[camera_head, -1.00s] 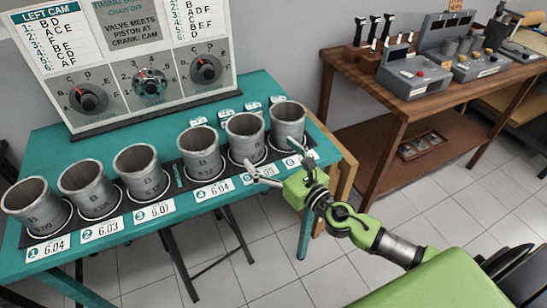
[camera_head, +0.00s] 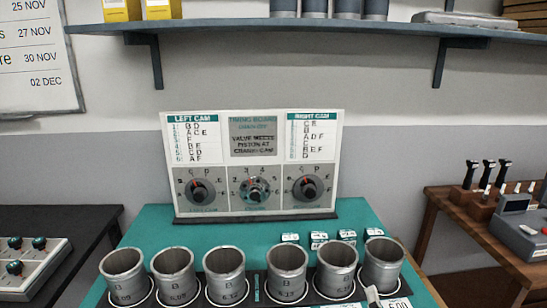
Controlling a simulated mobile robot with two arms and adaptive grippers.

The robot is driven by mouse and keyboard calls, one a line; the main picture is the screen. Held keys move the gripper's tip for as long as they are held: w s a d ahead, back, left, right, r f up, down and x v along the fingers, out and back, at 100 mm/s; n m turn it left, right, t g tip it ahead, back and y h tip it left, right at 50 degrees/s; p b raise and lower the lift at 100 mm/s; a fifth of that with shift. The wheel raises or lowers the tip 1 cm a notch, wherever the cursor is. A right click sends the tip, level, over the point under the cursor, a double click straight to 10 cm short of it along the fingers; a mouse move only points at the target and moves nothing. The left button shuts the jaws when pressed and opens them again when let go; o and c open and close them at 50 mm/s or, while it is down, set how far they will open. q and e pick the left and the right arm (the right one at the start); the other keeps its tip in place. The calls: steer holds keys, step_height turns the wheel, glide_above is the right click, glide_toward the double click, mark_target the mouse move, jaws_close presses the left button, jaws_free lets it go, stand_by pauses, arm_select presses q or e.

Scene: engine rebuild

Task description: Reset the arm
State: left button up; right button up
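At the bottom edge, in front of the two rightmost metal cylinders, a small pale tip (camera_head: 373,296) shows, apparently a fingertip of my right gripper. The rest of that gripper and its arm are below the picture, so its opening is hidden. My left gripper is not in view. Several grey metal cylinders stand upright in a row on the teal table (camera_head: 150,228), among them the leftmost cylinder (camera_head: 124,272) and the rightmost cylinder (camera_head: 382,264).
A timing board (camera_head: 252,137) with three dials stands at the table's back. Small white labelled boxes (camera_head: 319,238) lie behind the right cylinders. A shelf (camera_head: 300,27) hangs above. A dark bench (camera_head: 60,222) is at left, a wooden bench (camera_head: 450,225) at right.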

steer(key=s+f+m+g+h, duration=0.1)
steer(key=s+f+m+g, duration=0.6)
steer(key=s+f+m, duration=0.5)
steer(key=s+a+f+m+g+y, duration=0.1)
steer(key=s+a+m+g+y, duration=0.45)
steer(key=s+m, duration=0.65)
steer(key=s+a+f+n+g+h, duration=0.1)
steer(key=s+f, duration=0.1)
steer(key=f, duration=1.1)
steer(key=s+a+f+n+g+h, duration=0.1)
steer(key=f, duration=1.1)
steer(key=s+d+f, duration=0.3)
steer(key=s+f, duration=1.5)
steer(key=shift+g, duration=0.45)
steer(key=shift+d, duration=0.1)
